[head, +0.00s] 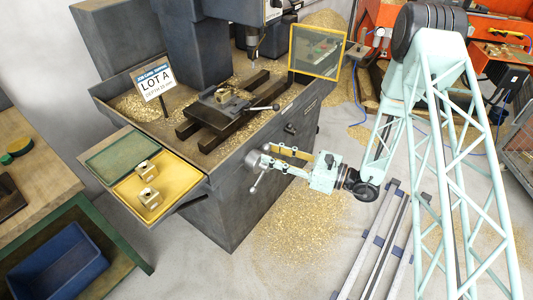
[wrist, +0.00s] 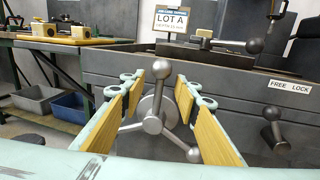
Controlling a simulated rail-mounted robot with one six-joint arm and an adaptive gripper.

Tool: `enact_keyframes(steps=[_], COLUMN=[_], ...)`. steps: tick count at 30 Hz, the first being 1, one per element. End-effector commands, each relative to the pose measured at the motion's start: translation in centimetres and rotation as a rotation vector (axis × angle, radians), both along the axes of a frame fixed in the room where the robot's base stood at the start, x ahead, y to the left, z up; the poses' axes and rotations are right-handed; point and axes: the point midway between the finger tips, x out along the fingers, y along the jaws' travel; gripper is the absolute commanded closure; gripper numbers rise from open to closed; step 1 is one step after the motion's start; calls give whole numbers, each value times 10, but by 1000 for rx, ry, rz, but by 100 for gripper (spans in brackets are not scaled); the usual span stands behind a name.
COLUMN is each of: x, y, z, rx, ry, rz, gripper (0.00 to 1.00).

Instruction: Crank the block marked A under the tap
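A grey drilling machine holds a tap (head: 254,50) pointing down over its chip-strewn table. A vise (head: 232,112) on dark rails stands left of and in front of the tap, with what looks like a small brass block (head: 224,96) in it; no letter is readable. A three-armed crank with ball ends (wrist: 153,123) is on the machine's front; it also shows in the head view (head: 254,160). My gripper (wrist: 165,110) is open, its yellow pads either side of the crank's raised ball, with visible gaps. It reaches the crank from the right in the head view (head: 276,161).
A sign reading LOT A (head: 154,82) stands on the table. Two brass blocks (head: 147,171) lie in a yellow tray (head: 180,178). A lever (wrist: 273,128) under a FREE LOCK label is right of the crank. A clear yellow-framed guard (head: 316,51) stands at the table's right.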

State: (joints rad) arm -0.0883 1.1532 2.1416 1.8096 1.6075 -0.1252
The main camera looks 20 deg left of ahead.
Motion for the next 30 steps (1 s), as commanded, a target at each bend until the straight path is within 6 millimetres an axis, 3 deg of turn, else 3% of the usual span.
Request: enact_keyframes(steps=[9,22,30], x=[3,3,3], y=[20,24,24], z=[0,0,0], rx=[0,0,0], ry=[-1,0,0], rz=[0,1,0], gripper=[71,71,94])
